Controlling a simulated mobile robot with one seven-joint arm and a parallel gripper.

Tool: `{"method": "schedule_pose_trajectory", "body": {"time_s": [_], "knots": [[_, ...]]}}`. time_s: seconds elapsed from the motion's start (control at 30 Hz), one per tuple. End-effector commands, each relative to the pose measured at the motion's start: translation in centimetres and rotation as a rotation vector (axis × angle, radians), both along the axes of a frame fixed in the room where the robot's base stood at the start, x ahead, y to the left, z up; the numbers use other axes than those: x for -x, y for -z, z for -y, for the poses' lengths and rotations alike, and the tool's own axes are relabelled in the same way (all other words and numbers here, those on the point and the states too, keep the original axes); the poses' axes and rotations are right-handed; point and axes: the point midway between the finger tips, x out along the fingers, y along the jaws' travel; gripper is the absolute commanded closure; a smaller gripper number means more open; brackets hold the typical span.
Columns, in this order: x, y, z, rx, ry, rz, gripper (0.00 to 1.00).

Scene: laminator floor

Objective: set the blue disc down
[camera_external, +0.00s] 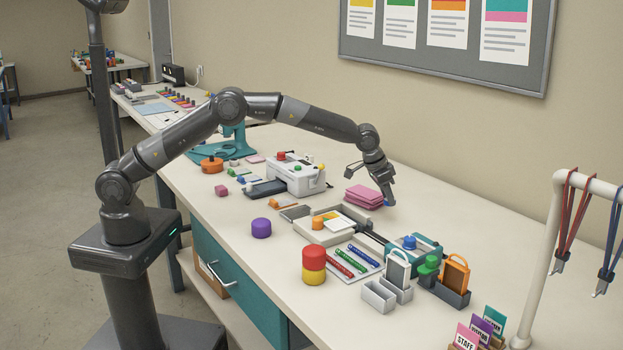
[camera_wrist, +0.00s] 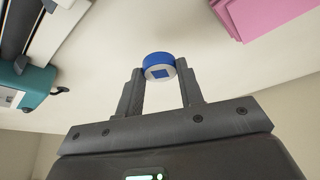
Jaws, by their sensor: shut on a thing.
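The blue disc (camera_wrist: 159,66) is small and round, with a pale face marked by a blue square. My gripper (camera_wrist: 160,78) is shut on it, with one finger on each side, in the wrist view. In the external view my gripper (camera_external: 387,196) points down over the white worktop (camera_external: 440,215), just right of a stack of pink sheets or pads (camera_external: 363,197). A little blue of the disc shows at the fingertips there. I cannot tell whether the disc touches the worktop.
The pink stack (camera_wrist: 275,12) also shows at upper right in the wrist view. A teal-ended device (camera_external: 412,246) stands nearer the front. A white machine (camera_external: 297,174) is at the left. The worktop right of my gripper, towards the wall, is clear.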

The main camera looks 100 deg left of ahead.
Motion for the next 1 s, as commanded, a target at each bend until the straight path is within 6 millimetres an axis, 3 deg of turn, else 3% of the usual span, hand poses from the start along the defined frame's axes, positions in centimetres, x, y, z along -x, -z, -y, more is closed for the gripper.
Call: {"method": "schedule_pose_trajectory", "body": {"time_s": [0.2, 0.33, 0.57, 0.93, 0.97, 1.0], "knots": [[-0.6, 1.5, -2.3, 0.001, 0.0, 0.0, 0.87], [-0.6, 2.2, -2.4, 0.0, 0.001, -0.001, 0.87], [-0.6, 5.4, -2.4, 0.0, 0.002, -0.001, 0.87], [-0.6, 5.8, -2.4, -0.001, 0.002, 0.0, 0.87], [-0.6, 5.9, -2.4, -0.001, 0.002, 0.0, 0.65], [-0.6, 5.8, -2.4, -0.001, 0.002, 0.0, 0.62]]}}
